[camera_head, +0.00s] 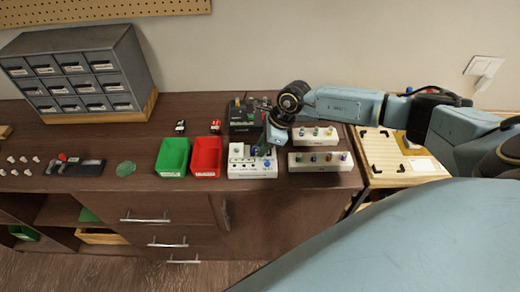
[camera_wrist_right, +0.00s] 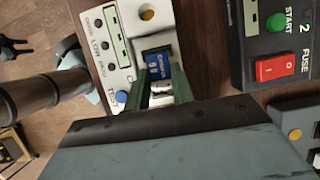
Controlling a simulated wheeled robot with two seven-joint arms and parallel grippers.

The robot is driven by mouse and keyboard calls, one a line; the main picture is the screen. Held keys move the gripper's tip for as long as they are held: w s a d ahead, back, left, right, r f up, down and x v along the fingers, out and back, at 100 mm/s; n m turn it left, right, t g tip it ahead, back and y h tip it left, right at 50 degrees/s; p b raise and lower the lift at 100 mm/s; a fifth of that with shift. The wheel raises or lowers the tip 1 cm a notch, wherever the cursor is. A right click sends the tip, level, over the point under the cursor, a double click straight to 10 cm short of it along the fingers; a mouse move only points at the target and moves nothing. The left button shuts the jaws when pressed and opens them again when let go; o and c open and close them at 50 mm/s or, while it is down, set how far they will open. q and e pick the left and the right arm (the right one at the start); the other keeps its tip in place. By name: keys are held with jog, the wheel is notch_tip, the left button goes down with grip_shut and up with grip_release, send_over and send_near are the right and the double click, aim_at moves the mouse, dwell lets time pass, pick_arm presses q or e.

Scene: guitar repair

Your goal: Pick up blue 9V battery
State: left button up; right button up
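The blue 9V battery (camera_wrist_right: 158,62) shows in the right wrist view, at a white tester box (camera_wrist_right: 115,50) with a blue TEST button. Its metal terminals point toward my wrist. My right gripper (camera_wrist_right: 160,76) has its two green fingers on either side of the battery; I cannot tell whether they press on it. In the head view my right gripper (camera_head: 268,146) reaches down over the white tester box (camera_head: 241,171) and hides part of it, with the battery not clearly made out there. My left gripper is not in view.
A green bin (camera_head: 173,157) and a red bin (camera_head: 206,157) stand left of the tester. A black device (camera_head: 240,112) with START and FUSE labels is behind it. Two white racks (camera_head: 330,162) with small coloured parts lie to the right. A grey drawer cabinet (camera_head: 80,70) is far left.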

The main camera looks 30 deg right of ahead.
jog(key=shift+c, duration=1)
notch_tip(320, 180, up, 14)
jog(key=p, duration=0.1)
jog(key=shift+p, duration=0.4)
dwell(0.7)
